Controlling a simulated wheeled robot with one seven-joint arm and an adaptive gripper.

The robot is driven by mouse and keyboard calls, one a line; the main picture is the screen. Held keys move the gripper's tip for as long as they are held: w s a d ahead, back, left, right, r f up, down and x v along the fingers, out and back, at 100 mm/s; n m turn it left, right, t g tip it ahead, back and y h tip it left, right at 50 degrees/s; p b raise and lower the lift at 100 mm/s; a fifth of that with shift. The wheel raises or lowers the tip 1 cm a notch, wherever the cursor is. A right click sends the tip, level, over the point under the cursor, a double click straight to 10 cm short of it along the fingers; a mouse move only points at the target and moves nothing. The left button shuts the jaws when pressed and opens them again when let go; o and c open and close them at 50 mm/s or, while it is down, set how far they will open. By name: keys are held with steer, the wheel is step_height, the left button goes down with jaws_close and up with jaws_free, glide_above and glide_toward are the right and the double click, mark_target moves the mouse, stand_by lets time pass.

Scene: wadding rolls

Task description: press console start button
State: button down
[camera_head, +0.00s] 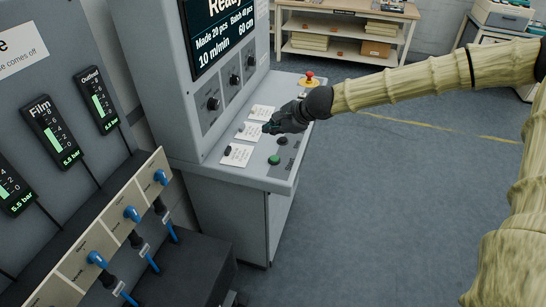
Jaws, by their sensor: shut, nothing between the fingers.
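The grey console (231,193) stands at the middle left in the head view, with a sloped panel on top. A green button (274,160) sits near the panel's front edge, with a black button (283,141) behind it. I take the green one to be the start button, but I cannot read its label. A red mushroom button (309,76) stands at the panel's far end. My gripper (268,128) is shut and empty, above the panel beside the white label cards. It is behind and slightly left of the green button. I cannot tell whether it touches the panel.
The console screen (222,30) reads "Ready". Gauges (52,130) and blue valve handles (132,213) are at the left. A wooden shelf bench (345,30) with boxes stands at the back. The floor right of the console is clear.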

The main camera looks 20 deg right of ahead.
steer(key=b, duration=0.6)
glide_above(273, 160)
steer(key=shift+w+f, duration=0.15)
steer(key=shift+f, duration=3)
steer(key=shift+f+b, duration=1)
steer(key=shift+f, duration=0.3)
steer(key=shift+f, duration=0.2)
steer(key=shift+f, duration=0.25)
steer(key=shift+f+b, duration=0.45)
steer(key=shift+r, duration=0.2)
steer(key=shift+r+p, duration=0.7)
steer(key=shift+p, duration=0.3)
